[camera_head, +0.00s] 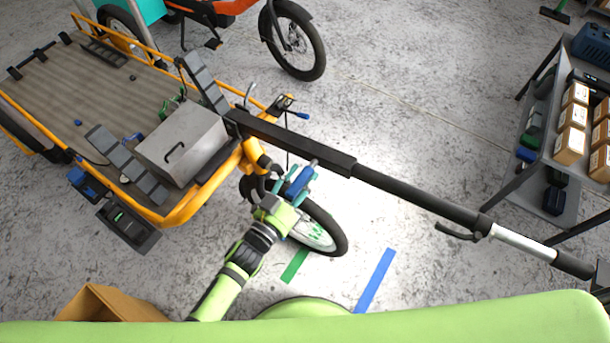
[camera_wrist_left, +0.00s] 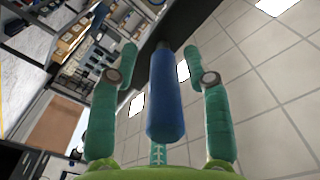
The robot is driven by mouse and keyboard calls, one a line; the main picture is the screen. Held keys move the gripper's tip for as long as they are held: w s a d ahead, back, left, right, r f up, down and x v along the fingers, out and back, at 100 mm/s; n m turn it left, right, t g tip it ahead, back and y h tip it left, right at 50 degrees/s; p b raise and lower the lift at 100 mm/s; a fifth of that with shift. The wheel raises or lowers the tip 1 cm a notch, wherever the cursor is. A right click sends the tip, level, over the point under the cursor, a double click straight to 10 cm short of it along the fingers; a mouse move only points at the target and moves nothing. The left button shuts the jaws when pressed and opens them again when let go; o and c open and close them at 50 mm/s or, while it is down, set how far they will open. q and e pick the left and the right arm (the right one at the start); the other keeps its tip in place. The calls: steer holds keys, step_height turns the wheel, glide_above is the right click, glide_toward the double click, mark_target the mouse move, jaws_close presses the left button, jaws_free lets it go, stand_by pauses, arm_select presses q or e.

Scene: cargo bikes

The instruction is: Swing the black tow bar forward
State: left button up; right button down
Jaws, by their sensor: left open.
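The black tow bar (camera_head: 400,188) runs from the front of the orange cargo bike (camera_head: 190,205) across to the right, ending in a silver section and a black end grip. A blue handle (camera_head: 299,183) shows just below the bar's thicker part; in the left wrist view the blue handle (camera_wrist_left: 166,100) stands between the fingers. My left gripper (camera_head: 293,187) is open around this handle, with a gap on both sides. The handle's joint with the bar is not clear. My right gripper is not in view.
A grey metal box (camera_head: 182,142) sits on the bike's deck beside the bar's base. The front wheel (camera_head: 325,235) is close to my left gripper. A shelf cart (camera_head: 560,150) with boxes stands at right. Another bike (camera_head: 290,40) stands behind. The floor beyond the bar is clear.

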arm_select(q)
steer(key=v, duration=1)
steer(key=shift+s+a, duration=0.15)
steer(key=shift+s, duration=0.25)
steer(key=shift+f, duration=0.1)
